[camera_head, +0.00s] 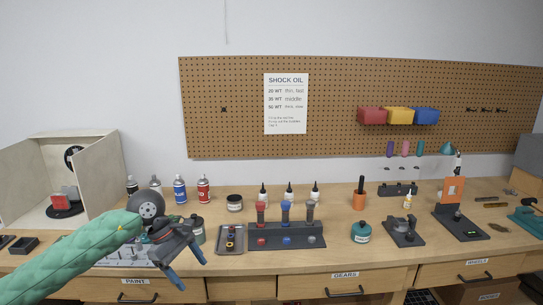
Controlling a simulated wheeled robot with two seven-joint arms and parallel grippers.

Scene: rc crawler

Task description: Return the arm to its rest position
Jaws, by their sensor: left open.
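My left arm, in a padded green sleeve (75,258), comes in from the lower left in the head view. Its left gripper (189,268) is open, with two blue fingertips pointing down and to the right. It hangs over the front edge of the workbench (345,265), above the drawer marked PAINT. Nothing shows between the fingers. My right arm and right gripper are not in view.
A grey tray (222,249) with small rings and a dark shock stand (287,241) stand right of the gripper. A teal jar (361,232) is farther right. Spray cans (180,189) stand behind, and a light booth (32,172) is at the left.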

